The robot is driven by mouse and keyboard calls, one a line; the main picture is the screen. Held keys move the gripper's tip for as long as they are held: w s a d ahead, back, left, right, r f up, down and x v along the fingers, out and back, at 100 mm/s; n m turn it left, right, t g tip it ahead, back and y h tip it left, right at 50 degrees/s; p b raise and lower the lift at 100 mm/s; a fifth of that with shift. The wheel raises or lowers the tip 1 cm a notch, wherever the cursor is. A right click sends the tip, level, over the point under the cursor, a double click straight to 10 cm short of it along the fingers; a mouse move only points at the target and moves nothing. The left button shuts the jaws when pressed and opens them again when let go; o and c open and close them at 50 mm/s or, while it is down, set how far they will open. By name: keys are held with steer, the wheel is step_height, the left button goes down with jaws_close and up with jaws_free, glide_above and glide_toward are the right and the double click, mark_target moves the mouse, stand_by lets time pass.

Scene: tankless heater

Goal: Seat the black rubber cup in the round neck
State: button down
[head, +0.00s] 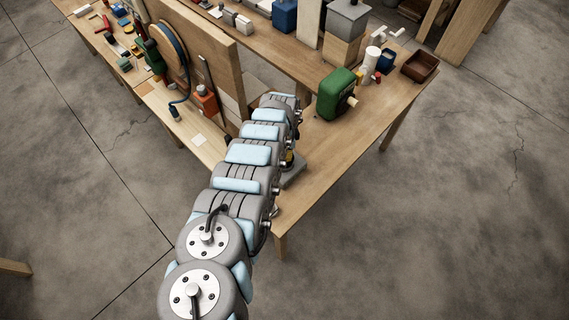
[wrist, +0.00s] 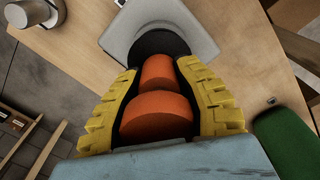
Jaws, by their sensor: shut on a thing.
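In the wrist view, my gripper (wrist: 160,70) has its yellow ribbed fingers shut on an orange stepped round piece (wrist: 156,112). At the far end of this piece is a dark round part (wrist: 158,42), which looks like the black rubber cup. It lies over a pale grey rounded body (wrist: 196,31) on the wooden table. The round neck is not clearly visible, being behind the orange piece and the dark part. I cannot tell whether cup and neck touch. In the head view, my arm mostly hides the gripper; part of the grey body (head: 293,172) shows beside it.
A green machine with a wooden shaft (head: 336,94) stands on the table (head: 330,150) close to my arm; green also shows in the wrist view (wrist: 284,143). An upright wooden board (head: 215,55) stands left of my arm. The table's front right is clear.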

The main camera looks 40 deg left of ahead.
steer(key=shift+f+b, duration=0.6)
steer(key=shift+f, duration=0.1)
stand_by(0.7)
steer(key=c, duration=0.8)
jaws_free()
steer(key=shift+r, duration=0.15)
steer(key=shift+w+r, duration=0.15)
steer(key=shift+r, duration=0.55)
steer(key=shift+s+a+r, duration=0.1)
steer(key=shift+s+r, duration=0.1)
steer(key=shift+r, duration=5)
